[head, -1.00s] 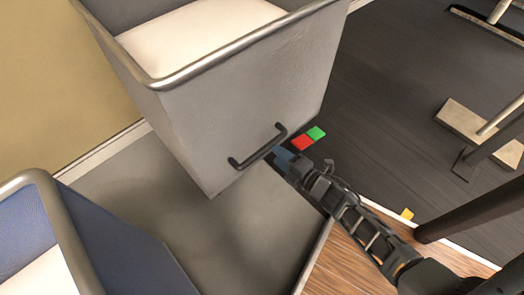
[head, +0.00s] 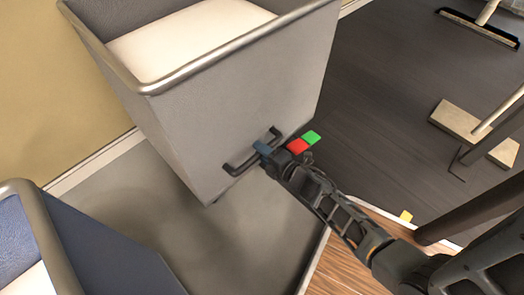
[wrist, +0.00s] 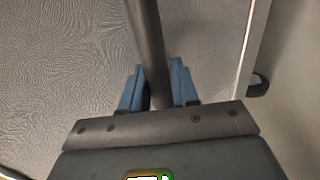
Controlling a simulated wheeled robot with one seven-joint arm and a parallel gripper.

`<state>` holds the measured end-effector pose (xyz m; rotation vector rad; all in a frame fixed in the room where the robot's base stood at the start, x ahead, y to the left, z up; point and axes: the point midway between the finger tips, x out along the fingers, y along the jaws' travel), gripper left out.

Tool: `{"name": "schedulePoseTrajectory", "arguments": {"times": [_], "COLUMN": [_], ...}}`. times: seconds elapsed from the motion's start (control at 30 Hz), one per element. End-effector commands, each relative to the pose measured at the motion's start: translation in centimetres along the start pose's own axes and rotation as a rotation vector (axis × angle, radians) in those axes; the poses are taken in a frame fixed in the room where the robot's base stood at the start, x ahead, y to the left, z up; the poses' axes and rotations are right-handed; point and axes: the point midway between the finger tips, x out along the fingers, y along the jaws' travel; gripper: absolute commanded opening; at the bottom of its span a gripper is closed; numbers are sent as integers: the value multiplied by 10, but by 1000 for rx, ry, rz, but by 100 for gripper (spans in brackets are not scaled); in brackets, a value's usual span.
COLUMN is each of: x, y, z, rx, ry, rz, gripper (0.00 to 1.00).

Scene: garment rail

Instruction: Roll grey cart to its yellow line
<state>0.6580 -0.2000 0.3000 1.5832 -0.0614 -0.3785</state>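The grey cart (head: 235,110) stands at the upper middle of the head view, with a light padded top or load (head: 185,35) inside its metal rim. Its black bar handle (head: 238,168) is on the face toward me. My gripper (head: 263,148) is at the handle. In the wrist view the handle bar (wrist: 148,35) passes between the two blue fingers of my gripper (wrist: 158,88). The bar nearly fills the gap; whether both fingers press on it is unclear. A small yellow patch (head: 405,215) shows on the floor at right; I cannot tell if it is the line.
A blue cart (head: 95,255) stands at the lower left. Red (head: 298,146) and green (head: 311,137) patches show beyond my gripper. A broom (head: 480,25) and a beige block (head: 470,120) with poles are on the dark floor at right. A tan wall (head: 40,100) is behind.

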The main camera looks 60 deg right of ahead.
Motion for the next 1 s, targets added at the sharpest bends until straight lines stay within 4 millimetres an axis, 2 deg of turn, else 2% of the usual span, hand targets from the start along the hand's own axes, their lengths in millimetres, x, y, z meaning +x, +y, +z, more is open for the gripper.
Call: {"name": "schedulePoseTrajectory", "arguments": {"times": [0.03,0.3,0.77,0.87,1.0], "x": [0,0,-4,-13,-35], "y": [0,0,-2,-4,-9], "z": [0,0,0,0,0], "rx": [0,0,0,1,1], "ry": [0,0,0,0,1], "rz": [0,0,-2,-3,-5], "gripper": [25,0,0,0,0]}}
